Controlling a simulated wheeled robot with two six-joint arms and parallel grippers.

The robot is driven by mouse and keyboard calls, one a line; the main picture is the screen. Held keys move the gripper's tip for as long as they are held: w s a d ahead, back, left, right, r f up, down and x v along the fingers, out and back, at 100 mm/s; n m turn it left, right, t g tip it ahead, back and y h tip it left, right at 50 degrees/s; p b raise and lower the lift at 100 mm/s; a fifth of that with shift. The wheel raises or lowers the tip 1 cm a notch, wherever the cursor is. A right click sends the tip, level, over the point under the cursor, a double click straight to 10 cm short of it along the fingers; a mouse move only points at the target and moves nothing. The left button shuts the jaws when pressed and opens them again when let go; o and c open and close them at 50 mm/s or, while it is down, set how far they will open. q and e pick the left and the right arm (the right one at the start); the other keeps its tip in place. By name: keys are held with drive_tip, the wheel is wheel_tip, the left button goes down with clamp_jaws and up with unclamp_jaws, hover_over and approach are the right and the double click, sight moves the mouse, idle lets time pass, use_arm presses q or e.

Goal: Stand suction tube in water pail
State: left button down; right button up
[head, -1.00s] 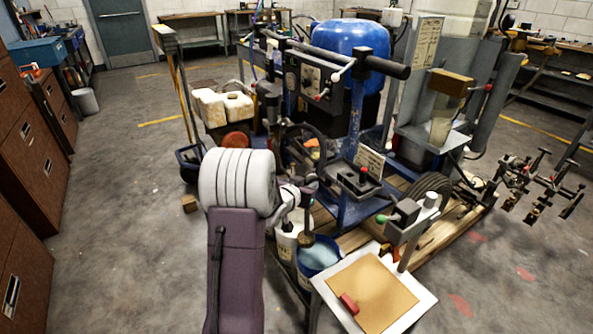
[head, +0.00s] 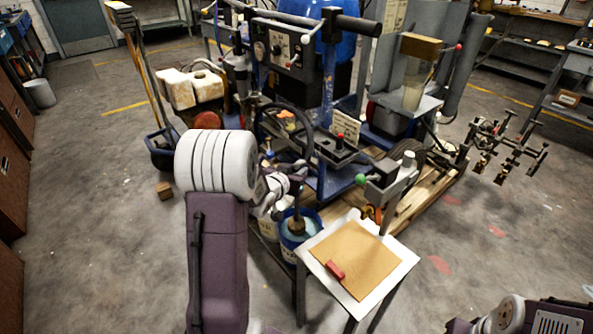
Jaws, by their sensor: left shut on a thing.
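The blue water pail (head: 289,243) stands at lower middle, beside a paler pail (head: 268,230) and left of a small table. Pale blue water shows in its mouth. My left gripper (head: 296,187) is above the pail, shut on the suction tube (head: 297,216), partly hidden by its own wrist. The tube hangs roughly upright. Its dark, wider lower end appears within the pail's mouth; I cannot tell how deep it is or whether it touches the bottom. Part of my right arm shows at the bottom right; its gripper is out of view.
The line striper (head: 330,100), with its black hose, handlebar and blue tank, fills the middle behind the pail. Open floor lies left and right.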

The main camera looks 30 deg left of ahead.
sight(296, 215)
use_arm(q)
wheel_tip(296, 215, down, 19)
drive_tip(key=b, duration=1.5)
drive_tip(key=shift+f+b, duration=0.2)
drive_tip(key=shift+b, duration=0.15)
drive_tip(key=c, duration=1.1)
unclamp_jaws()
